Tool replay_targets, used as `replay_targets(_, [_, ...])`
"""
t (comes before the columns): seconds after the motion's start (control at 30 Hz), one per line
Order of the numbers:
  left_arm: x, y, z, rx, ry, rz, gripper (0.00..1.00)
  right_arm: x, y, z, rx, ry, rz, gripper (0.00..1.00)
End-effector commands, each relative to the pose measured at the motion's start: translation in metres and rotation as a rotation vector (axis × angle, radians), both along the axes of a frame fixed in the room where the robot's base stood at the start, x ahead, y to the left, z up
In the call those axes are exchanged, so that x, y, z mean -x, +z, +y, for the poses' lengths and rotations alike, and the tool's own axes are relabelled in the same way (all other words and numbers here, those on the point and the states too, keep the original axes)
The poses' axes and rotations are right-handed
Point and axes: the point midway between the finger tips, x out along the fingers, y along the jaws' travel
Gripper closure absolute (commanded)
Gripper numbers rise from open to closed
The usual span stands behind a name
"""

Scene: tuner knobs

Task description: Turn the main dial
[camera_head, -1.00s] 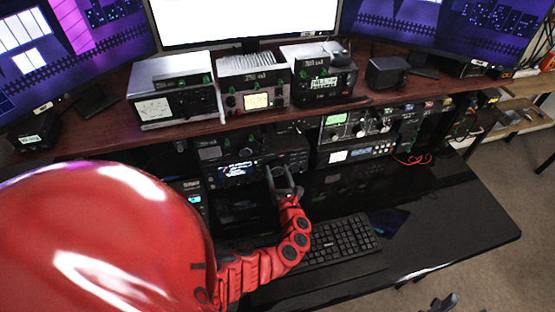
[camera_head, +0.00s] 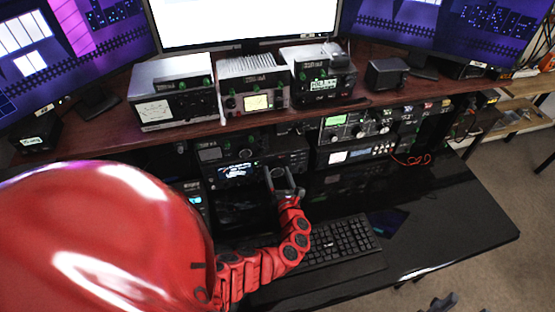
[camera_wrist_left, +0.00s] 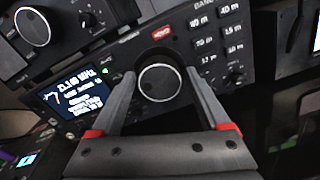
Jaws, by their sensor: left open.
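The main dial (camera_wrist_left: 160,82) is a round black knob with a pale ring, on the front of a black radio (camera_wrist_left: 185,45). It sits just right of the radio's lit screen (camera_wrist_left: 78,92). My left gripper (camera_wrist_left: 160,73) is open, with one finger on each side of the dial in the wrist view. I cannot tell whether the fingers touch it. In the head view my left gripper (camera_head: 279,173) is in front of the radio (camera_head: 238,172), and I cannot make out the dial there. My right gripper is not in view.
A second knob (camera_wrist_left: 32,27) is on a unit at the upper left of the wrist view. A keyboard (camera_head: 342,240) lies on the black desk (camera_head: 440,215), right of my left forearm. More radios (camera_head: 350,127) stand to the right. The desk's right part is clear.

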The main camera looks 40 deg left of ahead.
Motion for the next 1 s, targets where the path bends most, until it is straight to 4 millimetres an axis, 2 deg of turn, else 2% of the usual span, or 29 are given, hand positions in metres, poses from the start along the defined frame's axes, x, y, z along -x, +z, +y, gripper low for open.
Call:
replay_targets(0.17, [0.003, 0.0, -0.003, -0.001, 0.0, -0.001, 0.21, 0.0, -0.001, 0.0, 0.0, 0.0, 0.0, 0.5])
replay_targets(0.37, [0.02, -0.002, -0.023, 0.002, -0.004, 0.0, 0.21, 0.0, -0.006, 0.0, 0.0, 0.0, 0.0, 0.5])
replay_targets(0.8, [0.088, -0.005, -0.106, 0.002, -0.009, 0.001, 0.21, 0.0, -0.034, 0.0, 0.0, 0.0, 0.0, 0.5])
replay_targets(1.0, [0.107, -0.001, -0.125, 0.002, 0.002, 0.003, 0.21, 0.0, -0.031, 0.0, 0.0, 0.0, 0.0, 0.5])
